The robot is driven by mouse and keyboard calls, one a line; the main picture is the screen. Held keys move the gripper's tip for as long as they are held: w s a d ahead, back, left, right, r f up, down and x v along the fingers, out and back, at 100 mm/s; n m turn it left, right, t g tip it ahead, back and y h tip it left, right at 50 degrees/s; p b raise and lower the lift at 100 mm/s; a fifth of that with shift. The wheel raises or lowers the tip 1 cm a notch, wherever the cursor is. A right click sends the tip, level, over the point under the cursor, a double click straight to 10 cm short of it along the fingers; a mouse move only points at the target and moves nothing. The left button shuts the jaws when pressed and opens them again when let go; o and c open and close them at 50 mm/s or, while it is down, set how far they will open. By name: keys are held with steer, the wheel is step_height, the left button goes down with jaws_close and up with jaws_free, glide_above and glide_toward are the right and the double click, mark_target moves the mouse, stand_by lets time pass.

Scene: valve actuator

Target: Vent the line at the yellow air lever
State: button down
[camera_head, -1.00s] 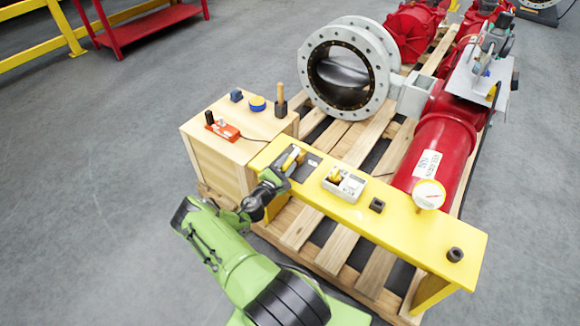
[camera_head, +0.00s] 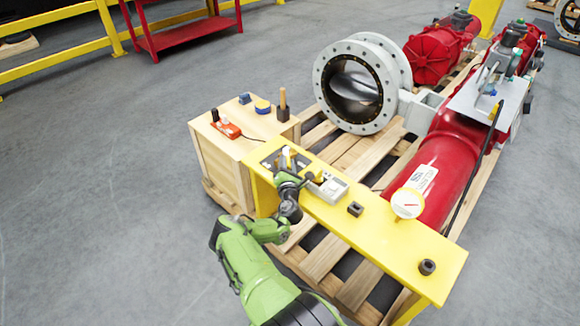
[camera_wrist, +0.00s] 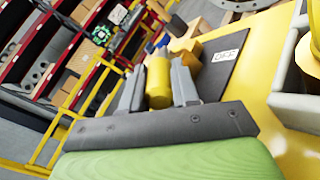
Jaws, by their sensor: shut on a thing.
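The yellow air lever (camera_wrist: 158,82) stands between my two grey fingers in the wrist view, with its rounded yellow end showing. My gripper (camera_wrist: 157,85) is shut on it. In the head view my gripper (camera_head: 287,160) is at the left end of the yellow bench (camera_head: 385,240), over a dark plate (camera_head: 268,158). The fingers and wrist hide most of the lever there.
A grey box (camera_head: 332,189) with a yellow part stands close right of my gripper. A black block (camera_head: 355,209) and a gauge (camera_head: 407,203) are further right. A wooden crate (camera_head: 218,165) with small tools is left. The red actuator (camera_head: 455,150) lies behind the bench.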

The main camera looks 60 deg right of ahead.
steer(key=shift+s+d+f+n+t+y, duration=0.1)
steer(key=shift+s+d+n+t+y, duration=0.1)
steer(key=shift+n+t+y, duration=0.25)
steer(key=c, duration=0.8)
jaws_free()
steer(key=shift+c, duration=0.2)
steer(key=shift+a, duration=0.1)
